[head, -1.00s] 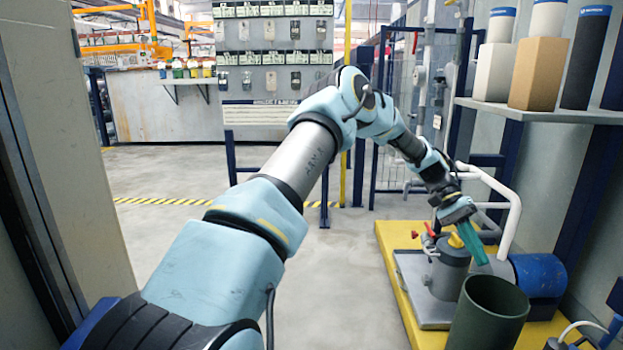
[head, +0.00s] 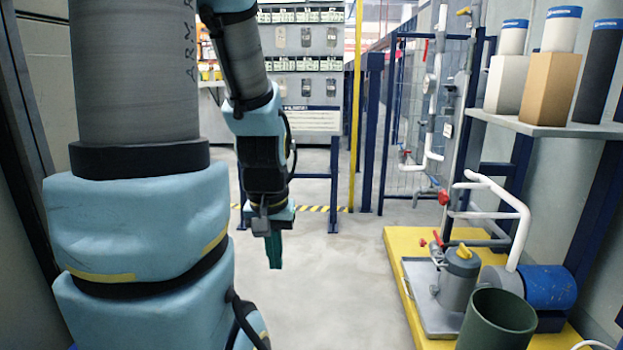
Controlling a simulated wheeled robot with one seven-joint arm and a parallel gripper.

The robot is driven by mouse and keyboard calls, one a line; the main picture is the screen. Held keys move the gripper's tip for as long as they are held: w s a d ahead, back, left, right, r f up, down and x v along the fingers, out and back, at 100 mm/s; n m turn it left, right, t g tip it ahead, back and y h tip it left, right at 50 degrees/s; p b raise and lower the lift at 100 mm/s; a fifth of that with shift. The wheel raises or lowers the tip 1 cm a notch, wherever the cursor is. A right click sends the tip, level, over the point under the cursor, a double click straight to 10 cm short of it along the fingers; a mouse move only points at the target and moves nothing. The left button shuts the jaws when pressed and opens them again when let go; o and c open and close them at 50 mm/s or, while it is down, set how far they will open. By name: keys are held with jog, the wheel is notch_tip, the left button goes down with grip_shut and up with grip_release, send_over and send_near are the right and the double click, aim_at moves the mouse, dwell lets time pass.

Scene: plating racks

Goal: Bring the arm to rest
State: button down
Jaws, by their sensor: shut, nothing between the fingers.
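My gripper (head: 274,255) hangs at the end of my folded arm, left of the picture's middle, with its green fingers pointing down. It is shut and empty, over open grey floor. It is apart from the pump unit on the right, and nothing touches it in this view.
A yellow base (head: 405,265) at right carries a grey filter housing (head: 459,278) with a yellow knob, white pipes and a blue motor (head: 550,287). A dark green bin (head: 497,320) stands in front. A shelf (head: 545,126) holds cartridges and boxes. The middle floor (head: 340,280) is clear.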

notch_tip(320, 180, up, 38)
jog(key=p, duration=3.7)
jog(key=c, duration=1.6)
grip_release()
